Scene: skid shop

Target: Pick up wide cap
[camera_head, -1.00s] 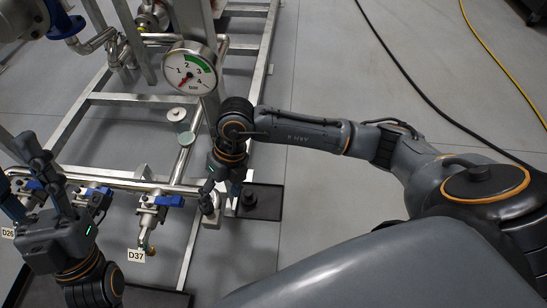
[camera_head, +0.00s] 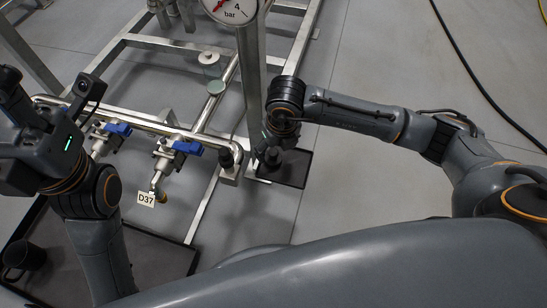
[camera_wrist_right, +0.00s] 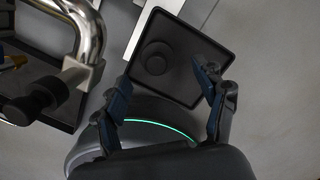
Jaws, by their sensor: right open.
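The wide cap (camera_wrist_right: 155,57), black and round with a raised middle, sits on a square black tray (camera_wrist_right: 186,42) in the right wrist view. My right gripper (camera_wrist_right: 165,92) is open, its two blue-grey fingers apart. The cap shows beyond the gap between the fingertips, not held. In the head view my right gripper (camera_head: 268,157) is over the left part of the tray (camera_head: 297,172); the gripper makes the cap hard to tell apart there. My left gripper (camera_head: 10,85) is at the left edge, partly cut off, away from the cap.
A metal pipe with a black end fitting (camera_head: 228,158) stands just left of the tray. Blue-handled valves (camera_head: 186,147), a D37 tag (camera_head: 146,198) and a pressure gauge (camera_head: 232,8) are on the metal frame. A larger dark tray (camera_head: 150,240) lies lower left. Floor right of the small tray is clear.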

